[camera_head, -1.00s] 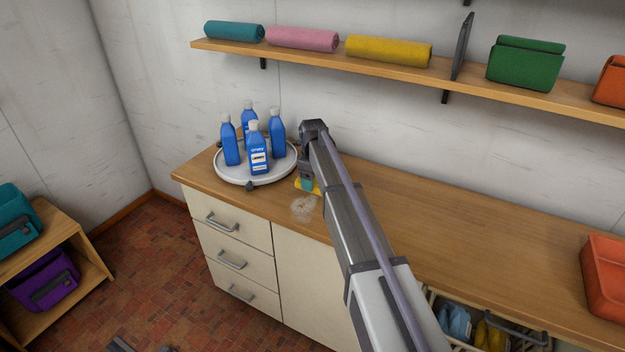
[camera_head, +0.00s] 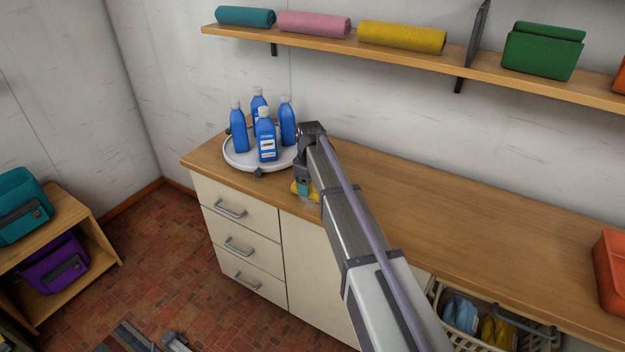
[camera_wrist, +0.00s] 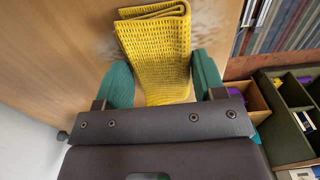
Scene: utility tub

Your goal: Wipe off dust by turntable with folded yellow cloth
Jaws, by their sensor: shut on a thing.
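My gripper (camera_wrist: 163,78) is shut on the folded yellow cloth (camera_wrist: 158,40), which sits between its two teal fingers in the wrist view. The cloth also shows as a small yellow patch (camera_head: 296,188) at the counter's front edge, partly hidden by my gripper (camera_head: 304,187). Faint greyish dust (camera_wrist: 206,20) shows on the wood beside the cloth's far end in the wrist view. In the head view the dust is mostly hidden by cloth and gripper. The round white turntable (camera_head: 240,162) stands left of my gripper, with several blue bottles (camera_head: 267,142) on it.
The wooden counter (camera_head: 450,215) is clear to the right as far as an orange bin (camera_head: 612,270). A shelf (camera_head: 400,52) with rolled towels and a green bag (camera_head: 543,52) runs above. A basket (camera_head: 470,325) and a drawer unit (camera_head: 240,240) are below the counter.

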